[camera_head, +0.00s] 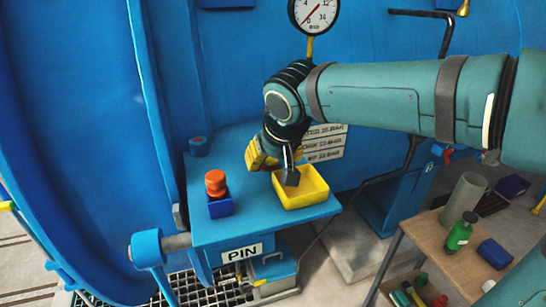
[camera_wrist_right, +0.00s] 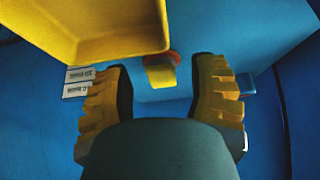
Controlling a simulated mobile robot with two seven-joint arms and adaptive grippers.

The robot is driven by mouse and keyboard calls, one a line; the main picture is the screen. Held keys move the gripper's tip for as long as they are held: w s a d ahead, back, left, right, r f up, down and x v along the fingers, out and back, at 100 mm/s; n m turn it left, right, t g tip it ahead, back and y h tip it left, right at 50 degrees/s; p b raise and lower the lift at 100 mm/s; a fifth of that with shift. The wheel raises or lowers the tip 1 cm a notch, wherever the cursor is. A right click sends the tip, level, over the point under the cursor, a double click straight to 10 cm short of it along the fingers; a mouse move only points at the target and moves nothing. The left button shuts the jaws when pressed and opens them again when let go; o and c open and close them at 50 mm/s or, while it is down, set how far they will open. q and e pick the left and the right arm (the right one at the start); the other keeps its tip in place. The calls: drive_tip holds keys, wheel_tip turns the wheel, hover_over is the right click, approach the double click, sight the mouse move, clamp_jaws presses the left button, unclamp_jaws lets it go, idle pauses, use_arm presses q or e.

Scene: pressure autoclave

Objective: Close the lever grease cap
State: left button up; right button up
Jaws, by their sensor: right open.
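My right gripper (camera_head: 262,156) has yellow ridged fingers and hangs over the back of a blue shelf (camera_head: 252,223), just behind and left of a yellow tray. In the right wrist view its fingers (camera_wrist_right: 162,92) are spread apart with nothing between them. Beyond the gap a red round part with a yellow tab (camera_wrist_right: 161,74) shows against the blue surface. It looks like the lever grease cap, but whether it is open or closed I cannot tell. In the head view the gripper seems to hide it. My left gripper is in neither view.
The yellow tray (camera_head: 305,201) stands close to the gripper and fills the upper left of the wrist view (camera_wrist_right: 95,55). An orange-red knob (camera_head: 215,184) on a blue block stands left on the shelf.

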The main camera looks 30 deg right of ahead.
drive_tip(key=v, duration=1.2)
drive_tip(key=shift+s, duration=0.1)
